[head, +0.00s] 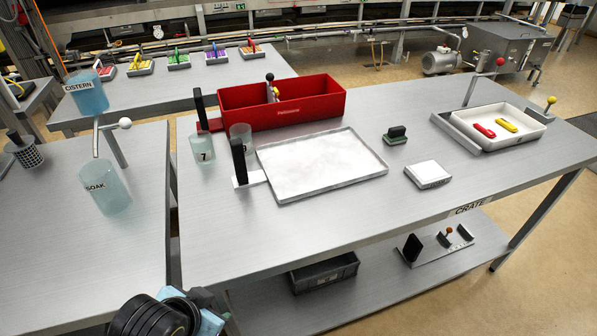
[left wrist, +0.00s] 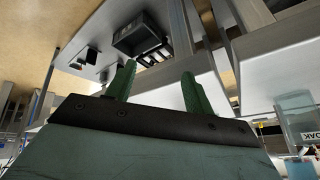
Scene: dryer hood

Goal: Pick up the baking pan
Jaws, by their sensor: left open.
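The baking pan (head: 320,165) is a flat, pale rectangular tray with a low rim. It lies on the grey metal table (head: 225,235), and a black upright handle (head: 239,160) stands on a bracket at its left side. My left gripper (head: 217,309) is at the bottom left of the head view, in front of the table's near edge and well apart from the pan. In the left wrist view its two green fingers (left wrist: 158,75) are spread with nothing between them. The pan is not visible in that view. My right gripper is in neither view.
A red box (head: 285,104) stands behind the pan, with clear jars (head: 202,150) at its left. A white block (head: 428,175), a small dark-handled block (head: 396,135) and a white tray (head: 500,128) are to the right. A dark crate (head: 323,273) sits on the lower shelf.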

